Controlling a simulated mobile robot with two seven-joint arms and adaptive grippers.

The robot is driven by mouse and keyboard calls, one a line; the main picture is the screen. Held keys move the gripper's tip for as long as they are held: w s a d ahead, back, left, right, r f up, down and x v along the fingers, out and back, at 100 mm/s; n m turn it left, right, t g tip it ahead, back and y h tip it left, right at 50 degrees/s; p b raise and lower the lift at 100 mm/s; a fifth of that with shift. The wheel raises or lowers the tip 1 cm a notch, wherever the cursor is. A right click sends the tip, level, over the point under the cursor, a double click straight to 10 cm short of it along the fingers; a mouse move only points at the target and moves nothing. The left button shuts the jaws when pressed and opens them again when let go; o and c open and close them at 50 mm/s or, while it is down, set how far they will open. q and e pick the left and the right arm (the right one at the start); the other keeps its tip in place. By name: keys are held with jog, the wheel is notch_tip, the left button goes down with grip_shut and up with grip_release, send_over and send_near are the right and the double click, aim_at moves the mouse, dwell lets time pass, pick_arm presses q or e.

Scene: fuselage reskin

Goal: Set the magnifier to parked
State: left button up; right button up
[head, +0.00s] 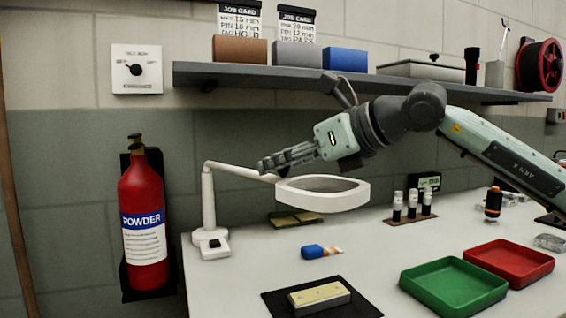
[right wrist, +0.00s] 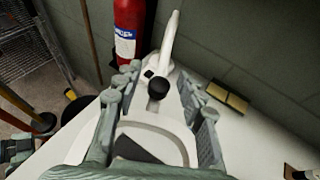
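The magnifier (head: 322,193) is a white ring lens on a white arm, joined to an upright post (head: 208,200) at the bench's left end. The ring stands out to the right of the post, above the bench. My right gripper (head: 264,166) is just above the magnifier's arm and the ring's left side, pointing left. In the right wrist view, a black ball knob (right wrist: 158,88) on the magnifier lies between the open fingers, with a gap on each side. The head view does not show the knob.
A red fire extinguisher (head: 145,215) hangs left of the bench. A shelf (head: 360,82) with boxes runs above my right arm. Green (head: 453,287) and red (head: 510,262) trays lie right.

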grip_shut()
jog(key=shift+w+d, duration=0.1)
dwell(0.5)
